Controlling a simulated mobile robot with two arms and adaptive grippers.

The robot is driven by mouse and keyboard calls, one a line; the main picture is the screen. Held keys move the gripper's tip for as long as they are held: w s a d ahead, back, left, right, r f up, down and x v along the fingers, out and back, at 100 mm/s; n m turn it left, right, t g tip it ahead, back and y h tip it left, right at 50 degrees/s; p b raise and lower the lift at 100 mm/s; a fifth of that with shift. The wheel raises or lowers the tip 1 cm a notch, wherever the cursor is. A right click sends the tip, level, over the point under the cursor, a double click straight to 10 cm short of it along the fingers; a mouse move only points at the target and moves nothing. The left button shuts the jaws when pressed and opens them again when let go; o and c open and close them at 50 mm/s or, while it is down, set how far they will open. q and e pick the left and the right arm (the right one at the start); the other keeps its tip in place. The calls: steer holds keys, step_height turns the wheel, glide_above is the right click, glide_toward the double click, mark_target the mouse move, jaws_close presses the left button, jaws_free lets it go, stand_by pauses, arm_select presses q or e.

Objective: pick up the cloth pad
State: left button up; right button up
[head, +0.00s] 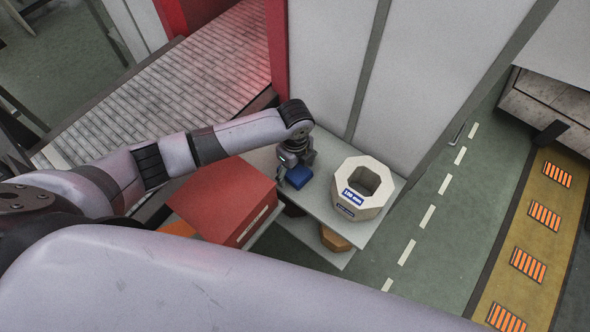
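A small blue block-like thing (299,177), which looks like the cloth pad, is at the left part of a grey shelf top. My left gripper (293,172) points down right at it, with its dark fingers close around or against its far side. The fingers are small and partly hidden by the wrist, so I cannot tell whether they are closed on the pad or whether the pad rests on the shelf. My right gripper is not in view.
A white octagonal container (375,205) with a square opening and blue labels stands right of the pad on the grey shelf (325,217). A red box (215,195) is close on the left. A tall grey panel (425,60) rises behind. A brown octagonal piece (334,239) is lower down.

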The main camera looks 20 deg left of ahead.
mark_target(295, 170)
arm_select(q)
steer(key=c, duration=1.1)
steer(key=shift+c, duration=0.2)
steer(key=shift+r, duration=0.1)
step_height(295, 170, up, 20)
steer(key=b, duration=0.2)
steer(key=o, duration=0.6)
steer(key=shift+c, duration=0.2)
steer(key=c, duration=0.4)
steer(key=shift+c, duration=0.2)
